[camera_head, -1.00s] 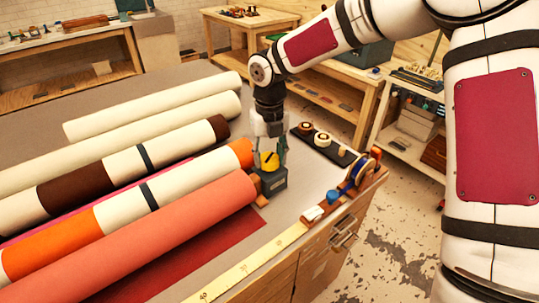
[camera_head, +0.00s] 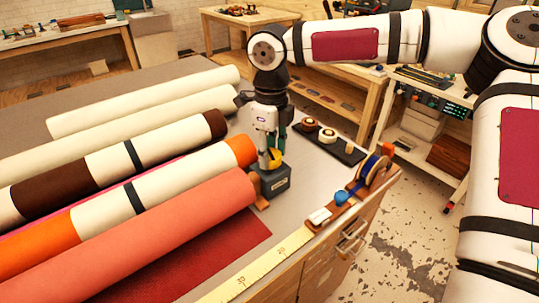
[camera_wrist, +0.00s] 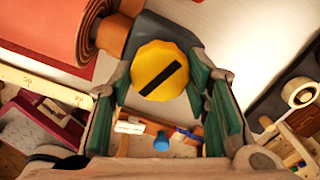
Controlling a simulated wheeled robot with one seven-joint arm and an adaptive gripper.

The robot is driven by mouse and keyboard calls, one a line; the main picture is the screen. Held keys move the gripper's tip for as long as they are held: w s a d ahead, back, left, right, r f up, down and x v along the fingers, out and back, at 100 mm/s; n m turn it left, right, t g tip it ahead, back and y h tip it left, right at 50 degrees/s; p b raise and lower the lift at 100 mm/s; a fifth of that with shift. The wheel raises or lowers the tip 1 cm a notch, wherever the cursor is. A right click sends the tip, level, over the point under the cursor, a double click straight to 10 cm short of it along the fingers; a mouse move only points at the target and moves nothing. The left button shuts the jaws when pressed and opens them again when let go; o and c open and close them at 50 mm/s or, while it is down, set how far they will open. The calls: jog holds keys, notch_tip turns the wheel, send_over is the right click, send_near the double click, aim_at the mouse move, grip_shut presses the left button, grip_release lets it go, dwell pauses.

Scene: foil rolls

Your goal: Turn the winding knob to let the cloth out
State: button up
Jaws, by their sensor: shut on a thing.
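The winding knob (camera_head: 276,157) is yellow and sits on a dark grey block (camera_head: 274,181) at the end of the rolls. In the wrist view the knob (camera_wrist: 172,68) shows a black bar slanting across its face. My gripper (camera_head: 271,158) points down onto it, its green-lined fingers (camera_wrist: 160,85) on either side, shut on it. The coral roll (camera_head: 170,222) lies nearest, beside the orange and cream roll (camera_head: 125,203). A flat dark red cloth (camera_head: 215,255) lies in front of the coral roll.
A black rack with small tape rolls (camera_head: 327,136) stands right of my gripper. A tape dispenser (camera_head: 373,172) and a blue knob-like piece (camera_head: 341,197) are near the table's right edge. A yellow ruler (camera_head: 262,267) runs along the front edge. Cream rolls (camera_head: 150,100) lie behind.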

aim_at(271, 154)
jog(key=shift+w+f+n+b, duration=0.1)
jog(key=shift+f+n+b, duration=0.15)
jog(key=shift+n+b, duration=1.5)
jog(key=shift+d+r+m+b, duration=0.15)
jog(key=shift+m+b, duration=0.3)
jog(key=shift+b, duration=1.05)
jog(key=o, duration=1.2)
jog(key=shift+c, duration=0.2)
jog(key=shift+r, duration=0.15)
notch_tip(271, 154, up, 7)
jog(key=shift+r, duration=0.15)
